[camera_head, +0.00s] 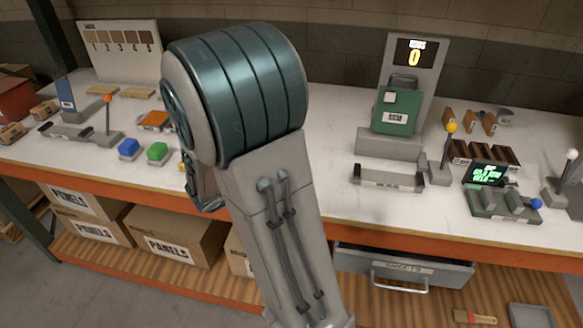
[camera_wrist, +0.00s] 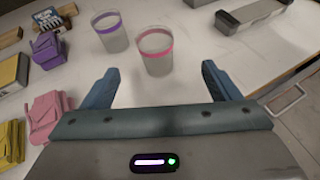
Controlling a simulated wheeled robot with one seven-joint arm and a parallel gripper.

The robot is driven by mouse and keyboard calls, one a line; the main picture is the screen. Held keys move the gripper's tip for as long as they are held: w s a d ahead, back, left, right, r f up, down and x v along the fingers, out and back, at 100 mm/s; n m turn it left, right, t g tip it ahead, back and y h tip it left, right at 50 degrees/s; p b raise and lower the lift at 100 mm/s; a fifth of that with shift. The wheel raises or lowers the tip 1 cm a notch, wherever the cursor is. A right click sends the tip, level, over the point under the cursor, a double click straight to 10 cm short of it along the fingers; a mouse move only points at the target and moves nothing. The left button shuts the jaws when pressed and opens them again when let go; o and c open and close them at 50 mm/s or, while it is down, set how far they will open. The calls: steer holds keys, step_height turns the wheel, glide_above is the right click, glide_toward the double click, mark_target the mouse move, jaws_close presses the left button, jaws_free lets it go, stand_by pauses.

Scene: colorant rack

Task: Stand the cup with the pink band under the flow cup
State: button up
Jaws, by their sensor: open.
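The cup with the pink band (camera_wrist: 155,52) is a clear cup standing upright on the white bench in the wrist view. My gripper (camera_wrist: 160,78) is open and empty, its two blue-grey fingers spread either side of the cup's line, with the cup just beyond the fingertips. In the head view my own arm hides both cups and most of the gripper. I cannot make out the flow cup in either view.
A cup with a purple band (camera_wrist: 110,32) stands close to the left. Purple, pink and yellow clip-like objects (camera_wrist: 48,115) lie further left. A grey holder (camera_head: 388,177) and a green-fronted machine (camera_head: 396,112) stand right of my arm. The bench edge (camera_head: 300,220) is near.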

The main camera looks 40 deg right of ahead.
steer(key=shift+n, duration=0.3)
steer(key=x, duration=0.9)
steer(key=shift+w, duration=0.25)
steer(key=shift+p+x, duration=0.8)
steer(key=shift+x, duration=1.7)
steer(key=shift+w+r, duration=0.1)
steer(key=shift+w, duration=0.05)
steer(key=c, duration=1.1)
